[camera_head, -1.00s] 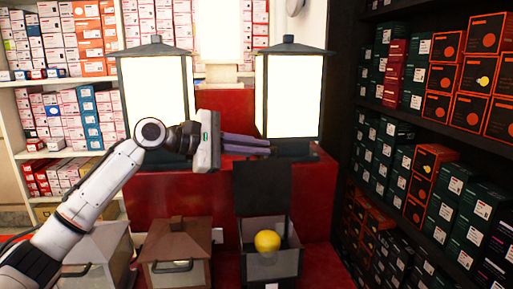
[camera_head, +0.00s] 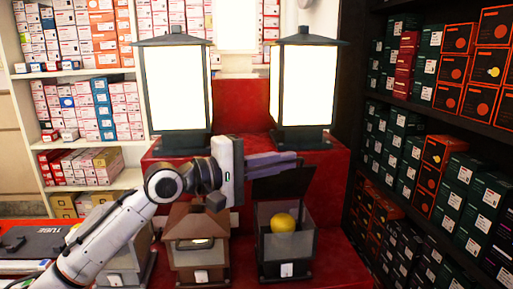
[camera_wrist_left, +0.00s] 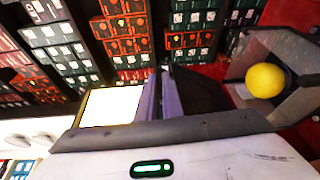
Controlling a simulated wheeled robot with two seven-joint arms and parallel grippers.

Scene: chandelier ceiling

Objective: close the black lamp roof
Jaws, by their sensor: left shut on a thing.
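The black lamp (camera_head: 286,250) stands on the red step, a square box with grey glass sides and a yellow ball-shaped bulb (camera_head: 283,222) inside. Its black roof (camera_head: 284,186) is open, raised at the back of the box and tilted. My left gripper (camera_head: 292,160) reaches in from the left, its fingers shut at the roof's upper edge. In the left wrist view the fingers (camera_wrist_left: 160,98) lie close together against the dark roof (camera_wrist_left: 197,92), with the bulb (camera_wrist_left: 265,80) to the right. The exact contact is partly hidden. My right gripper is not in view.
A brown lamp (camera_head: 197,250) stands just left of the black one, with a grey lamp (camera_head: 125,255) farther left. Two tall lit lamps (camera_head: 176,90) (camera_head: 303,88) stand on the red step (camera_head: 240,120) behind. Shelves of boxes (camera_head: 440,160) line the right.

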